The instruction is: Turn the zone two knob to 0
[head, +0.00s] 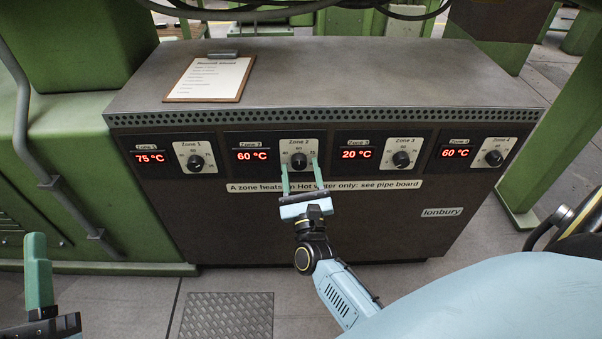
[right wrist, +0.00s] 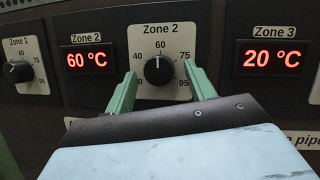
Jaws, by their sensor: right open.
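The zone two knob (head: 299,161) is a round black dial on a pale plate marked Zone 2, on the front of the dark control cabinet. In the right wrist view the knob (right wrist: 159,70) has its white mark pointing up at 60. The Zone 2 display (right wrist: 87,59) reads 60 °C. My right gripper (head: 300,172) is open, with its green fingers on either side of the knob and a gap to it on both sides. My left gripper (head: 38,275) shows only in part at the lower left, away from the cabinet.
The Zone 1 knob (head: 195,162), Zone 3 knob (head: 401,159) and Zone 4 knob (head: 494,158) sit in the same row. Their displays read 75, 20 and 60 °C. A label (head: 390,185) runs below the row. A clipboard (head: 211,78) lies on the cabinet top.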

